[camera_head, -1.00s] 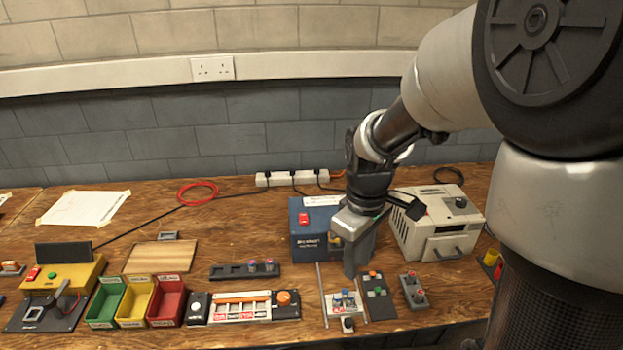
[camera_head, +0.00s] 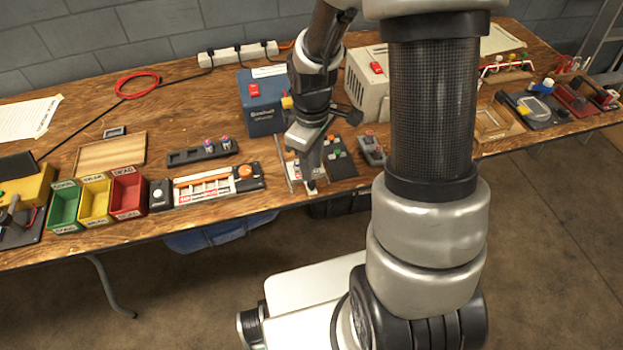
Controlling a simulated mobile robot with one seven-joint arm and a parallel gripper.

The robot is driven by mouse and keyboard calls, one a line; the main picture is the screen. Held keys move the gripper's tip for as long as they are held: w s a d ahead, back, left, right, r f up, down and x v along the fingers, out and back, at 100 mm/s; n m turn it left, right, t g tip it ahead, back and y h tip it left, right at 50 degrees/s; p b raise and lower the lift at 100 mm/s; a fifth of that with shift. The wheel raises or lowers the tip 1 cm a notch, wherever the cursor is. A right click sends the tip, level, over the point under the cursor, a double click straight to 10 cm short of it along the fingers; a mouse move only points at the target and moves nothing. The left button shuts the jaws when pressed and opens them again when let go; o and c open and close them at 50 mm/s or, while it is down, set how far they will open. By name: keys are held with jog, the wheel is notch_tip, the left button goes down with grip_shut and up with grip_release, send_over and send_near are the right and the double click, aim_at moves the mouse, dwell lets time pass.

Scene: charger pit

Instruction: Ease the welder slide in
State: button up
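The blue welder box (camera_head: 262,118), with a red switch on top, stands at the back of the bench. In front of it a small slide (camera_head: 293,171) with a white and red face sits between thin rails. A pale knob (camera_head: 311,188) shows at its front end, near the bench edge. My gripper (camera_head: 310,168) points down over the slide, close behind the knob. It covers much of the slide, including anything lying on it. I cannot tell whether the fingers touch the slide or how far they are apart.
A dark button panel (camera_head: 340,158) lies right of the slide, with a small grey block (camera_head: 371,150) beyond. A strip with an orange bar (camera_head: 205,180) lies left. The cream box (camera_head: 366,84) stands behind my arm. The bench's front edge is close.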

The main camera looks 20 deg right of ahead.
aim_at(312, 183)
jog(key=shift+f+b, duration=0.45)
jog(key=shift+f, duration=2.3)
grip_shut()
